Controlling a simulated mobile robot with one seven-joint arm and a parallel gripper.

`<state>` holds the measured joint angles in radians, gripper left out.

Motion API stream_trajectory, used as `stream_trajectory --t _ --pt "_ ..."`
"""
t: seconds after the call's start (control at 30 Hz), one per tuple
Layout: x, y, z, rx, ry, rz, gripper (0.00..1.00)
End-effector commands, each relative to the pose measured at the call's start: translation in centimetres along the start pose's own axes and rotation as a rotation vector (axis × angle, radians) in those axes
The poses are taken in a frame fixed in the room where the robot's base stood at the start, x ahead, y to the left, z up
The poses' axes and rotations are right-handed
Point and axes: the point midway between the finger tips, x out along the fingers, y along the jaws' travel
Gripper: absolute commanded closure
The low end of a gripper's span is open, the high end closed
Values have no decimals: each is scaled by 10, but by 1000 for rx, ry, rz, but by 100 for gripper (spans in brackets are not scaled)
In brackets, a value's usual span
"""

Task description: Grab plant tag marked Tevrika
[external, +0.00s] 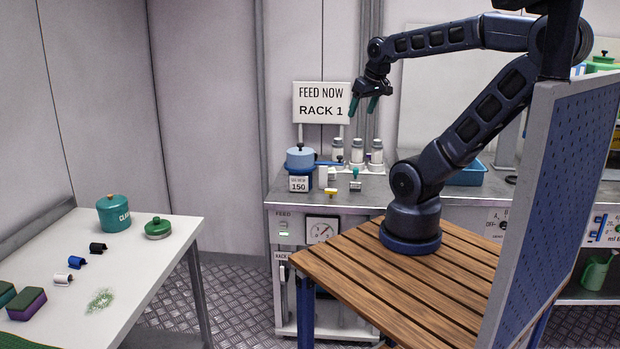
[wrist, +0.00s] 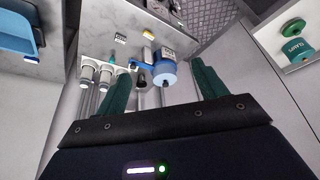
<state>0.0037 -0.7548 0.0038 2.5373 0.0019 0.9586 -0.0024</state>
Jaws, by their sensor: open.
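No tag can be read as Tevrika in either view; the print is too small. Small tag-like pieces stand on the grey bench: one with a yellow base (external: 331,192), a pale one (external: 355,186) and a teal-topped one (external: 355,173). In the wrist view the yellow piece (wrist: 148,36), the pale piece with dark marks (wrist: 120,38) and the teal one (wrist: 111,58) show beyond the fingers. My gripper (external: 362,104) hangs above the bench, open and empty, its green fingers (wrist: 158,70) apart and touching nothing.
A blue pot (external: 300,158) with a 150 label and several white-capped jars (external: 357,152) stand on the bench. A sign (external: 321,103) reading FEED NOW RACK 1 rises behind. A blue tray (external: 467,174) is farther right. A white table (external: 165,238) holds a teal CLAMPS-like canister (external: 113,214).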

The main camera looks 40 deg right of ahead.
Motion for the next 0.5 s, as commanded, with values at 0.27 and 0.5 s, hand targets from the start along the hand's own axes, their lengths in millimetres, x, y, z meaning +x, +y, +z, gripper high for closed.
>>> stream_trajectory --t 0.27,0.5 --pt "0 0 0 0 0 0 55" --pt "0 3 -8 27 -6 1 55"
